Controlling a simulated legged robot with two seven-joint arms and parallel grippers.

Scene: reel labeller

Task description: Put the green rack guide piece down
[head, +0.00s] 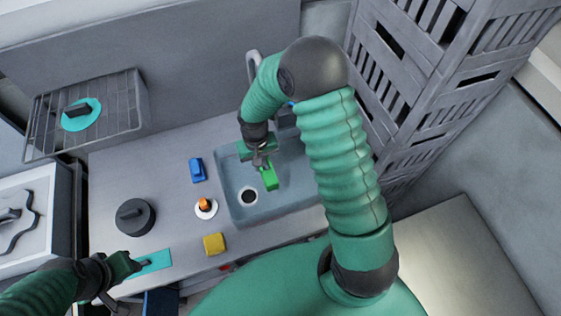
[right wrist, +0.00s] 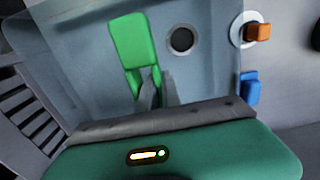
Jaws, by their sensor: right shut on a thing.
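The bright green rack guide piece (head: 269,178) is held over the grey-blue sink basin (head: 285,190). My right gripper (head: 262,163) is shut on one end of it. In the right wrist view the piece (right wrist: 132,40) sticks out beyond my right fingertips (right wrist: 153,90), with the basin and its dark drain (right wrist: 181,40) behind it. I cannot tell how high above the basin floor it is. My left gripper (head: 128,265) is low at the left by a flat teal strip (head: 152,262) on the counter; whether its fingers are open is unclear.
Left of the sink are a blue block (head: 198,169), an orange-topped white disc (head: 205,207), a yellow block (head: 214,244) and a dark round lidded thing (head: 135,216). A wire rack (head: 118,95) stands at the back left. Grey slatted crates (head: 410,75) stand right of the sink.

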